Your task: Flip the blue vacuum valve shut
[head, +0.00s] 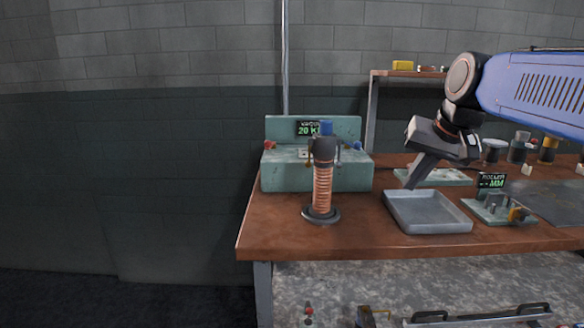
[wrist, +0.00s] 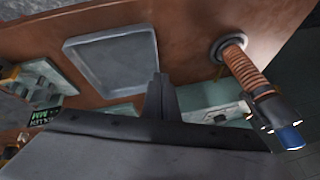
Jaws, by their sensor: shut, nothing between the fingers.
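A teal unit (head: 275,172) with a small display reading about 20 K stands at the back left of the table. A small blue knob (head: 355,146) is at its right and a red knob (head: 269,145) at its left. The blue knob looks like the vacuum valve; its exact position is too small to tell. A copper-coiled column (head: 322,190) with a dark head and blue top (head: 326,128) stands in front of the unit, also seen in the wrist view (wrist: 246,68). My gripper (head: 410,186) is shut and empty, pointing down right of the unit; its fingers (wrist: 158,80) touch nothing visible.
A grey tray (head: 430,226) lies below and right of my gripper. A small gauge fixture (head: 497,210) with a display is right of it. A shelf (head: 400,73) stands behind. The brown tabletop (head: 275,235) is bare at the front left.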

